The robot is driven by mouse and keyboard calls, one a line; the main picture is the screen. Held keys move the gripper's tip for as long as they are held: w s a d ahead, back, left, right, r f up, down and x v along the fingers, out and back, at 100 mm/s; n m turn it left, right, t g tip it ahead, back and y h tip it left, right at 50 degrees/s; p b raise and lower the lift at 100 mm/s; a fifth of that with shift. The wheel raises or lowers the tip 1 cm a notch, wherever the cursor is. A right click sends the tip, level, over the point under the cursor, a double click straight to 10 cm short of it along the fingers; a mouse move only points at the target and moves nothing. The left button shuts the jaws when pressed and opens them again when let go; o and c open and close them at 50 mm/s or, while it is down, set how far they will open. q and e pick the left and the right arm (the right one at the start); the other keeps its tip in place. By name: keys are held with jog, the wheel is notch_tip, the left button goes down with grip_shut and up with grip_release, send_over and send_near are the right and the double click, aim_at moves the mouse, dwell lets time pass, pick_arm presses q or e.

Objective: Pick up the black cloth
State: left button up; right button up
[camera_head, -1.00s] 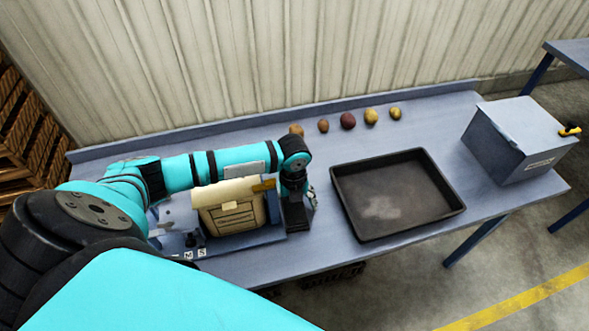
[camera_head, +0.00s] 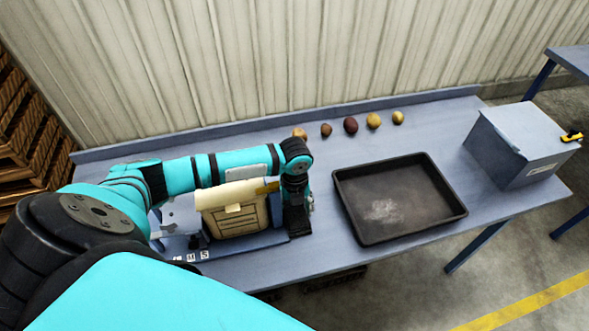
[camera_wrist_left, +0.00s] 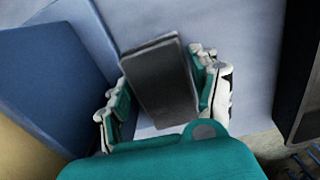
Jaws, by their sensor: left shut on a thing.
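The black cloth (camera_wrist_left: 160,80) shows in the left wrist view as a dark grey, folded, flat-sided piece between the two fingers of my left gripper (camera_wrist_left: 162,72). The fingers are shut on it from both sides. In the head view the left gripper (camera_head: 299,199) points down beside the right edge of the blue holder, and the black cloth (camera_head: 297,222) shows dark below it. I cannot tell whether the cloth still touches the table. My right gripper is not in view.
A blue holder with a beige pouch (camera_head: 238,218) stands close left of the gripper. A black tray (camera_head: 462,212) lies to the right. Several potatoes (camera_head: 351,125) line the back of the table (camera_head: 345,262). A grey-blue box (camera_head: 515,150) stands at the right end.

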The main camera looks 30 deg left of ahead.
pick_arm(q)
jog(key=shift+d, duration=0.35)
jog(key=shift+w+r, duration=0.2)
jog(key=shift+r, duration=0.1)
notch_tip(320, 180, up, 22)
jog(key=b, duration=0.3)
notch_tip(320, 180, up, 6)
send_over(296, 207)
jog(key=shift+f+p, duration=0.15)
jog(key=shift+p, duration=0.2)
jog(key=shift+c, duration=0.2)
jog(key=o, duration=0.6)
jog(key=c, duration=0.5)
jog(key=shift+o, duration=0.2)
jog(key=shift+d, duration=0.1)
